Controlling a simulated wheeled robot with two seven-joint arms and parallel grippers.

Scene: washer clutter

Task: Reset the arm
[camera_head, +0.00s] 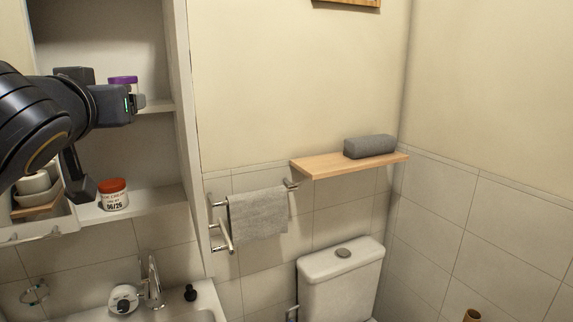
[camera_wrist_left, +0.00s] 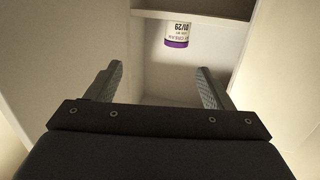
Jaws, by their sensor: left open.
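My left gripper (camera_head: 80,135) reaches in from the left in front of the open wall cabinet (camera_head: 180,120). In the left wrist view its two fingers (camera_wrist_left: 158,80) are spread apart with nothing between them. A white jar with a purple lid (camera_head: 124,82) stands on the cabinet's upper shelf, partly hidden behind my gripper. The same jar (camera_wrist_left: 178,34) shows upside down beyond the fingers in the left wrist view, apart from them. A white jar with a red-orange lid (camera_head: 114,196) stands upright on the lower shelf, right of my lower finger. My right gripper is not in view.
A towel (camera_head: 258,213) hangs on a rail right of the cabinet. A wooden shelf (camera_head: 325,165) holds a grey box-like object (camera_head: 369,146). Below are a toilet tank (camera_head: 340,275) and a sink with a faucet (camera_head: 153,285). The space before the right wall looks clear.

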